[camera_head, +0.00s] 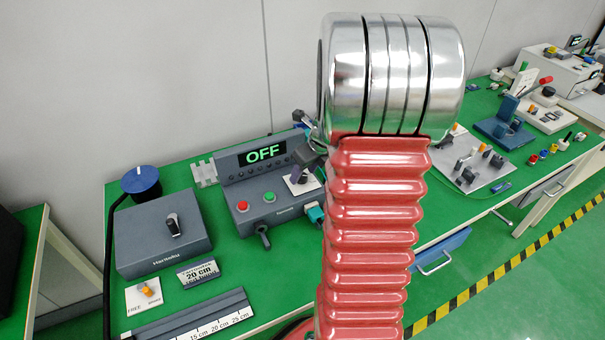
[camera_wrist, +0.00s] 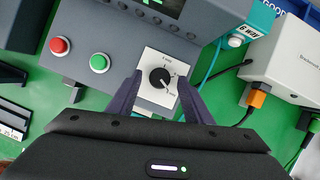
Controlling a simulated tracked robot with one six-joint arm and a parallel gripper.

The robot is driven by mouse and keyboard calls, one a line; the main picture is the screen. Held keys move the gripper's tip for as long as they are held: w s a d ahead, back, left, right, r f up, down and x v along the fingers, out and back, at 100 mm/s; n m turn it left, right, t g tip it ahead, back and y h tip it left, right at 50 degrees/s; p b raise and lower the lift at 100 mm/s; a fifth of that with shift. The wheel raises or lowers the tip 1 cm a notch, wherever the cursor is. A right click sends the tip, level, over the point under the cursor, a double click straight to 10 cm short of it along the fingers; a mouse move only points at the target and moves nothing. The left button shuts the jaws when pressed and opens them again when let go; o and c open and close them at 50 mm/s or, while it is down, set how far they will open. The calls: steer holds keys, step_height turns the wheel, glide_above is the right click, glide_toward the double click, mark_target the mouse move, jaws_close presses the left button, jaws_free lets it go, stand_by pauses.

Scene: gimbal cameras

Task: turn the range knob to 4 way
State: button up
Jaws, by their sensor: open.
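The range knob (camera_wrist: 160,77) is a round black knob with a white pointer mark on a square white plate (camera_wrist: 152,60). In the wrist view its mark seems to point to the lower right. Small labels stand around it, too small to read surely. My gripper (camera_wrist: 159,80) is open, with one dark finger on each side of the knob, apart from it in the picture. Whether the fingers touch it cannot be told. In the head view my gripper (camera_head: 299,176) is over the white plate, and the knob is mostly hidden behind it.
A red button (camera_wrist: 60,46) and a green button (camera_wrist: 99,62) are left of the plate on the same box. A white box (camera_wrist: 285,60) with cables stands to the right. A grey box with a lever knob (camera_head: 173,224) stands left on the green table.

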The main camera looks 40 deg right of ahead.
steer(key=shift+w+f, duration=0.25)
steer(key=shift+f, duration=0.35)
steer(key=shift+c, duration=0.3)
steer(key=c, duration=0.9)
steer(key=shift+a, duration=0.15)
steer(key=shift+c, duration=0.5)
